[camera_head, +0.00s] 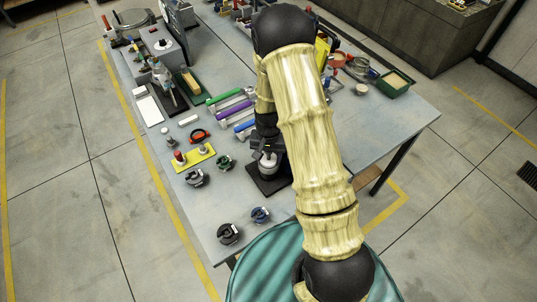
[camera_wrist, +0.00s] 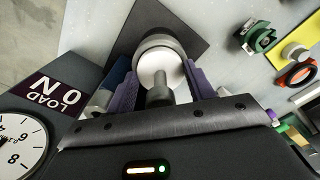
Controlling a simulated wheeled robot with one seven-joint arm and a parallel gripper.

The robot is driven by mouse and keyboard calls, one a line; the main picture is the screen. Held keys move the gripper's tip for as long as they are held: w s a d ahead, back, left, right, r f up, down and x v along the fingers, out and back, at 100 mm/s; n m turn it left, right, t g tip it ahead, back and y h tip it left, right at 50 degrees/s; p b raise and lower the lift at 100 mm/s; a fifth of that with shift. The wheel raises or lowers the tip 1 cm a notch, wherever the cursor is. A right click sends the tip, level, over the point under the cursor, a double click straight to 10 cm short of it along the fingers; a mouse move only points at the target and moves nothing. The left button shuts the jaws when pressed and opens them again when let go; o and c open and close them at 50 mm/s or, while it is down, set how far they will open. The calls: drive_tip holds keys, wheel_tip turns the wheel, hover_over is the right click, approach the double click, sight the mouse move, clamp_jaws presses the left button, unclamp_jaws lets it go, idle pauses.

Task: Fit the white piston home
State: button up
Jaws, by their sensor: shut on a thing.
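The white piston (camera_wrist: 160,70) is a round white disc with a grey stem standing up from it. In the wrist view it lies within the rim of a grey cylinder (camera_wrist: 157,42) on a dark square mat (camera_wrist: 190,20). How deep it sits I cannot tell. My gripper (camera_wrist: 161,80) has its purple fingers on either side of the piston and is shut on it. In the head view the cylinder (camera_head: 267,168) stands on the dark mat (camera_head: 268,187) near the table's front, with my gripper (camera_head: 266,150) above it, partly hidden by my arm.
Left of the mat are a yellow tray (camera_head: 197,158), a green clamp (camera_head: 224,162) and several dark round fittings, one a blue-marked fitting (camera_head: 260,215). Coloured tubes (camera_head: 230,105) lie behind. A dial (camera_wrist: 20,145) and a load sign (camera_wrist: 52,95) show in the wrist view.

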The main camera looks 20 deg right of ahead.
drive_tip(key=shift+f+b, duration=0.3)
drive_tip(key=shift+f, duration=0.15)
drive_tip(key=shift+r, duration=0.2)
drive_tip(key=shift+r+p, duration=0.7)
drive_tip(key=shift+r, duration=0.05)
drive_tip(key=shift+f+b, duration=0.8)
drive_tip(key=shift+f, duration=0.15)
idle(0.9)
drive_tip(key=shift+r, duration=0.15)
drive_tip(key=shift+r+p, duration=0.65)
drive_tip(key=shift+r, duration=0.1)
idle(0.5)
drive_tip(key=shift+f+b, duration=0.7)
drive_tip(key=shift+f, duration=0.15)
idle(0.5)
